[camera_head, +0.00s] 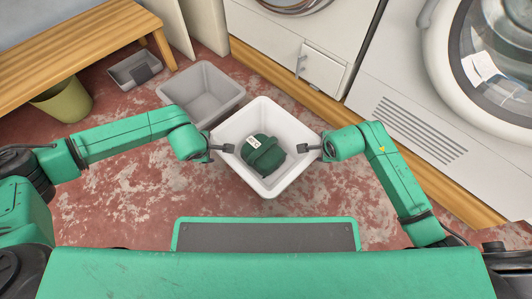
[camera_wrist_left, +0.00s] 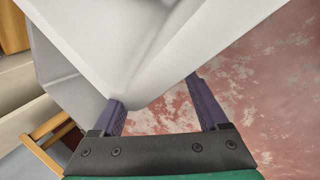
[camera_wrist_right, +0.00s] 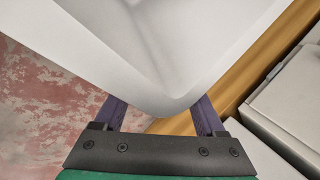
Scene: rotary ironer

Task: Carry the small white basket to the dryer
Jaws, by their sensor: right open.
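The small white basket (camera_head: 232,165) is square and upright in front of me, between my two grippers. A dark green folded cloth bundle (camera_head: 263,157) with a white tag lies inside. My left gripper (camera_head: 228,148) is at the basket's left rim; in the left wrist view its fingers (camera_wrist_left: 160,110) are apart, with the white wall (camera_wrist_left: 110,50) just beyond them. My right gripper (camera_head: 306,148) is at the right rim; in the right wrist view its fingers (camera_wrist_right: 159,112) are spread, with a basket corner (camera_wrist_right: 160,75) before them. I cannot tell whether either touches. The dryer is likely the white machine with a round door (camera_head: 490,70), upper right.
A grey basket (camera_head: 200,90) stands just behind left of the white one. A low grey tray (camera_head: 135,70), an olive bin (camera_head: 63,100) and a wooden bench (camera_head: 80,50) are at upper left. White machines on a wooden plinth (camera_head: 270,60) line the back. Red worn floor (camera_head: 130,190) is open at left.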

